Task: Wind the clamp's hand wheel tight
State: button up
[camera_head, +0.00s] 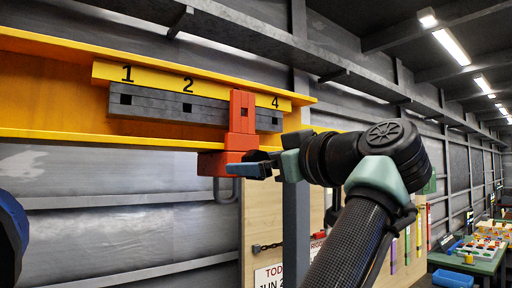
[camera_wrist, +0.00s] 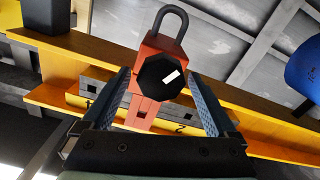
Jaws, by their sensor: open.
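The red clamp (camera_head: 241,112) sits on the yellow beam (camera_head: 50,100), over the grey bar between the marks 2 and 4. It also shows in the wrist view (camera_wrist: 146,108). Its dark hand wheel (camera_wrist: 160,77), with a white mark on its face, lies between my two fingers in that view. In the head view the wheel is hidden by my gripper (camera_head: 247,170). My gripper (camera_wrist: 160,85) is open, its blue-grey fingers on either side of the wheel; I cannot tell whether they touch it. A dark hook or shackle (camera_wrist: 171,20) extends from the clamp.
The grey bar (camera_head: 150,106) has square holes and a yellow strip numbered 1, 2 and 4. A wooden board with signs (camera_head: 268,274) stands behind my arm. A blue round thing (camera_wrist: 304,67) is at the wrist view's right. A green table (camera_head: 468,262) stands far right.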

jog(key=shift+w+a, duration=0.25)
jog(key=c, duration=1.4)
jog(key=shift+o, duration=0.2)
